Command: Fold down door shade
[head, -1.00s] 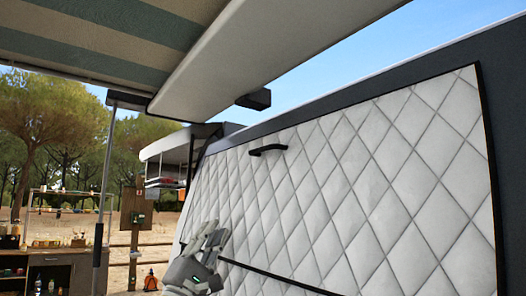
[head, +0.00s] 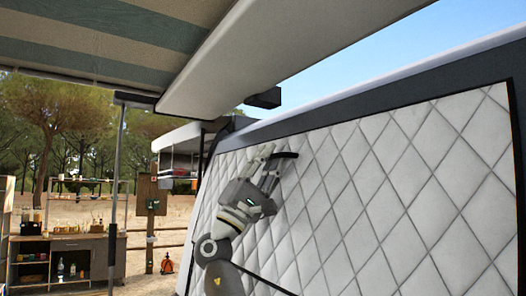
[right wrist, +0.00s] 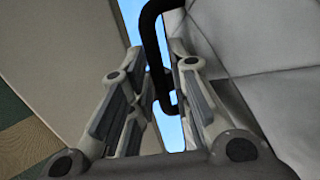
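The door shade (head: 400,190) is a pale quilted panel with diamond stitching, standing steeply in a dark frame on the right of the head view. A short black handle (head: 288,155) sits near its upper left edge. My right gripper (head: 266,162) reaches up to the handle from below. In the right wrist view, the black handle (right wrist: 152,40) runs between the two fingers of my right gripper (right wrist: 158,75). A gap with blue sky shows between the fingers, so they are open. My left gripper is out of view.
A striped awning (head: 110,40) and its pale casing (head: 250,55) hang overhead, close above the shade's top edge. An awning pole (head: 118,190) stands at left. Cabinets with bottles (head: 65,260) and a wooden post (head: 150,205) stand farther back.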

